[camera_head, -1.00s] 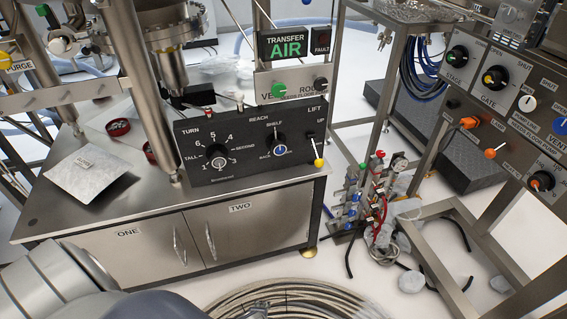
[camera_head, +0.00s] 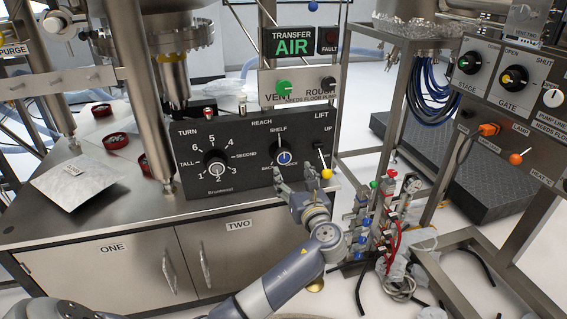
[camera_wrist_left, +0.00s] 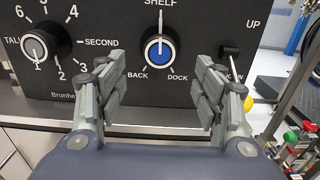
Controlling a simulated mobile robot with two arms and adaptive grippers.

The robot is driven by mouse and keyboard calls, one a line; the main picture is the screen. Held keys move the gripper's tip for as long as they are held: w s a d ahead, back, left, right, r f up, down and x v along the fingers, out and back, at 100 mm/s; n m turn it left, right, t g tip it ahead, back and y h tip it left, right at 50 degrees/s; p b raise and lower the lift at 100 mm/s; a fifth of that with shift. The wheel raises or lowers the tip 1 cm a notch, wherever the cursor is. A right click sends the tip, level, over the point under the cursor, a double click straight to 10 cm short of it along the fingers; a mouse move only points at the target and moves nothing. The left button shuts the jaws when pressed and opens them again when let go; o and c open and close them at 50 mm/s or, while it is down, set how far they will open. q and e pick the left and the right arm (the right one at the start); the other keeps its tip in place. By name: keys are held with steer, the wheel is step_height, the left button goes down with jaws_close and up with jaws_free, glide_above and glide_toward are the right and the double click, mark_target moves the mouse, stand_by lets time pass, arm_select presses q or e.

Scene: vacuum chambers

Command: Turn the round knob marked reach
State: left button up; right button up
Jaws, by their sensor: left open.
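The round reach knob (camera_head: 284,157) is black with a blue centre and a white pointer line. It sits on the black panel (camera_head: 235,180) under the words REACH and SHELF, with BACK and DOCK below it. In the left wrist view the reach knob (camera_wrist_left: 160,50) shows its pointer upward, toward SHELF. My left gripper (camera_head: 297,178) is open in front of the panel, just below the knob. In the left wrist view its two fingers (camera_wrist_left: 159,88) stand apart, with the knob between and beyond them, not touched. My right gripper is not in view.
The turn knob (camera_head: 216,165) is left of the reach knob. The lift lever (camera_head: 322,160) with a yellow ball is close on the right. Vent (camera_head: 283,88) and rough knobs sit above. A bench edge lies below the panel, and valves with hoses (camera_head: 385,220) stand at right.

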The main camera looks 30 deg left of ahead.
mark_target(284, 159)
arm_select(q)
steer(key=b+x, duration=0.2)
steer(key=x, duration=0.6)
steer(key=shift+w+a+f, duration=0.15)
steer(key=shift+w+a, duration=0.55)
steer(key=shift+a, duration=0.05)
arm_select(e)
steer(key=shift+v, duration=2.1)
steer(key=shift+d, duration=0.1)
arm_select(q)
steer(key=c, duration=1)
